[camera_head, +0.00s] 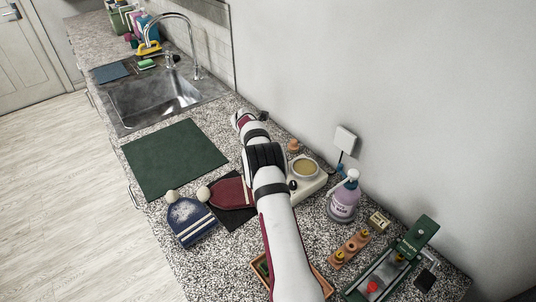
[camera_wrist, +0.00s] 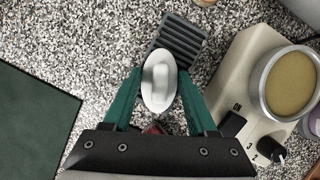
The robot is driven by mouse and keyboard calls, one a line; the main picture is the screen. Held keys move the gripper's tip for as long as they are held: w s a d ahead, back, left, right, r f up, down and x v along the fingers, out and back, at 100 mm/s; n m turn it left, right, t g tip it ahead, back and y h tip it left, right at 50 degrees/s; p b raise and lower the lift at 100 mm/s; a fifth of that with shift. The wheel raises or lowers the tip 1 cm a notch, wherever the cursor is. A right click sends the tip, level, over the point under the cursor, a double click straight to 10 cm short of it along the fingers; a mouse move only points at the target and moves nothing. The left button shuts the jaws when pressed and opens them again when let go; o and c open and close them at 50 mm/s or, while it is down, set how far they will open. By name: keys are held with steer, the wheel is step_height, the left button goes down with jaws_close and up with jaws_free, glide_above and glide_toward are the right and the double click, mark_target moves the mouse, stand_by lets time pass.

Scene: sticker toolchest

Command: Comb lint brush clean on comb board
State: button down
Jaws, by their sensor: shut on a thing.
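In the wrist view, my gripper (camera_wrist: 158,75) has its green fingers closed on a white, oval-topped thing (camera_wrist: 159,82), which I take to be the lint brush by its handle. Its brushing side is hidden below. The dark grey ridged comb board (camera_wrist: 181,40) lies on the speckled counter just beyond the brush, at its upper right. The brush overlaps the board's near edge in this view; I cannot tell whether they touch. In the head view my arm hides the fingers, brush and comb board.
A cream heater with a pot (camera_wrist: 262,95) stands close on the right. A dark green mat (camera_head: 175,158) lies left. A navy hat with pale lint (camera_head: 190,219) and a red hat (camera_head: 230,194) lie in front. A pump bottle (camera_head: 344,201) and green press (camera_head: 385,272) stand right.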

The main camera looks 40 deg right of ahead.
steer(key=shift+a, duration=0.45)
steer(key=shift+d+r, duration=0.1)
steer(key=shift+r, duration=4)
